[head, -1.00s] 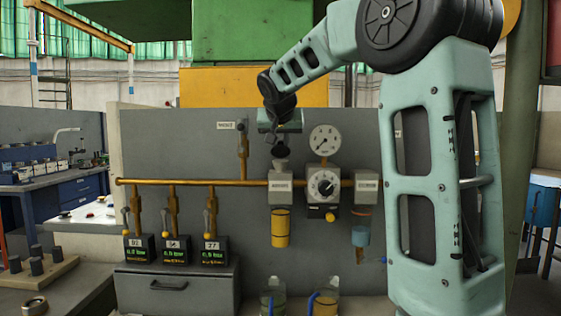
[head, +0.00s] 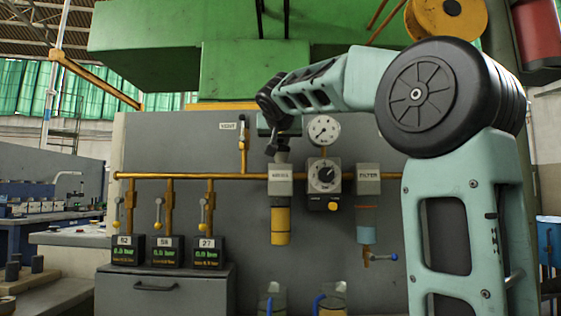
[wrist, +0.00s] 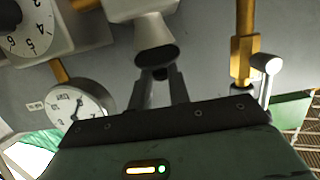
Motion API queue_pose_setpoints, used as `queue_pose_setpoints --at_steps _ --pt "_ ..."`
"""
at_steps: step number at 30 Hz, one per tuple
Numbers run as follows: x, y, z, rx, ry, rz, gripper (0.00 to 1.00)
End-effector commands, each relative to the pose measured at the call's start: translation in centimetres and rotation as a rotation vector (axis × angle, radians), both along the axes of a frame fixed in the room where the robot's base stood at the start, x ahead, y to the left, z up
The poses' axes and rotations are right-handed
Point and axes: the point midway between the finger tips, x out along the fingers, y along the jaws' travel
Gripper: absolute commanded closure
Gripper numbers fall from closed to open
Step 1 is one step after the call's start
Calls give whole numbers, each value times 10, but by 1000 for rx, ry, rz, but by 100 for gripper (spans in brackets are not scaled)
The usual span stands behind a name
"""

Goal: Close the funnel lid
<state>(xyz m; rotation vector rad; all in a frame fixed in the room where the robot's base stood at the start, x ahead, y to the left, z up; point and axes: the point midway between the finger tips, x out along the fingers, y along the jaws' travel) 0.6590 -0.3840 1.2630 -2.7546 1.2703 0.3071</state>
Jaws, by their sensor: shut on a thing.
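The funnel (wrist: 154,30) is a pale grey cone, upside down in the wrist view. It stands on the box of the oiler unit in the head view (head: 282,157). A dark oval, which looks like the funnel lid (wrist: 157,54), lies across the funnel's wide end. I cannot tell whether it is fully seated. My gripper (wrist: 161,74) is at the lid's edge, its two grey fingers shut on a small dark part between them. In the head view my gripper (head: 272,146) is just above the funnel, partly hidden by my wrist.
A brass pipe (head: 150,176) runs across the grey panel. A round gauge (head: 323,129) and a dial regulator (head: 324,175) sit right of the funnel. A valve lever (wrist: 266,66) with a brass fitting is close to my gripper. The filter unit (head: 367,180) is farther right.

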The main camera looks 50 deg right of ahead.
Motion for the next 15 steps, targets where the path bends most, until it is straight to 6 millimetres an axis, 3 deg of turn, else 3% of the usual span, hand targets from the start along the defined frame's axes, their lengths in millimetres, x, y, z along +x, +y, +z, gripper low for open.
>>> queue_pose_setpoints --at_steps 1,15 --pt "-1 1 -12 -21 -21 2 100" --pt "-4 5 -20 -168 -144 1 100"
